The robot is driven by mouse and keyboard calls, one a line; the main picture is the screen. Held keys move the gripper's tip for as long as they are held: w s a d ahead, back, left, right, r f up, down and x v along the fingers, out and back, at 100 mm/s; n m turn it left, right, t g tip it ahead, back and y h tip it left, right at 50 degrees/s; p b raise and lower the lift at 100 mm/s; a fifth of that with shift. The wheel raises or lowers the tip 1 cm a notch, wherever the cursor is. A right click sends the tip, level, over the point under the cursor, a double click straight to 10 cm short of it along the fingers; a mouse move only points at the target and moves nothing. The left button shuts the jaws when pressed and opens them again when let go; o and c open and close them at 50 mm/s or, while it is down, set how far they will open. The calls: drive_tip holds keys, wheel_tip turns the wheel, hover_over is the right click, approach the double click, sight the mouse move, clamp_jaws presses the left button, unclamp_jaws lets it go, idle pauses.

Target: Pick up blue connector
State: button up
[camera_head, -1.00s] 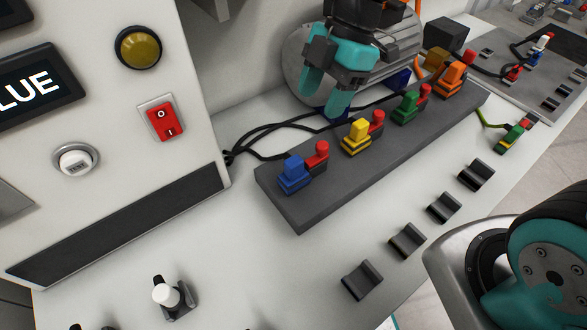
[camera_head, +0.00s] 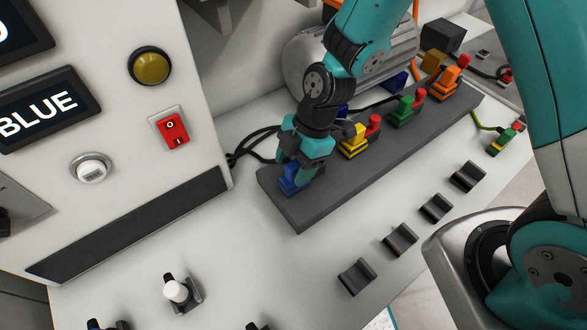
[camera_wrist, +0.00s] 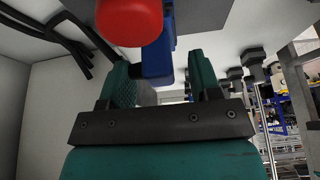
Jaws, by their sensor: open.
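The blue connector (camera_head: 289,179) sits at the near left end of the dark grey block (camera_head: 300,214). My gripper (camera_head: 304,171) is over it with its fingers pointing down, and partly covers it in the head view. In the wrist view, the blue connector (camera_wrist: 158,62) shows between the open fingers of my gripper (camera_wrist: 168,78), near their tips, with a red part (camera_wrist: 128,18) in front of it. I cannot tell whether a finger touches it.
Yellow (camera_head: 354,144), green (camera_head: 402,113) and orange (camera_head: 450,83) connectors stand along the same block. Black cables (camera_head: 250,150) run behind it. A panel with a screen reading "BLUE" (camera_head: 40,115) stands at the left. Empty black holders (camera_head: 400,240) line the table's right side.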

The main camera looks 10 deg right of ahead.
sight(294, 165)
drive_tip(key=shift+f, duration=0.15)
clamp_jaws()
wheel_tip(294, 165, up, 20)
drive_tip(key=b, duration=0.2)
drive_tip(key=shift+b, duration=0.4)
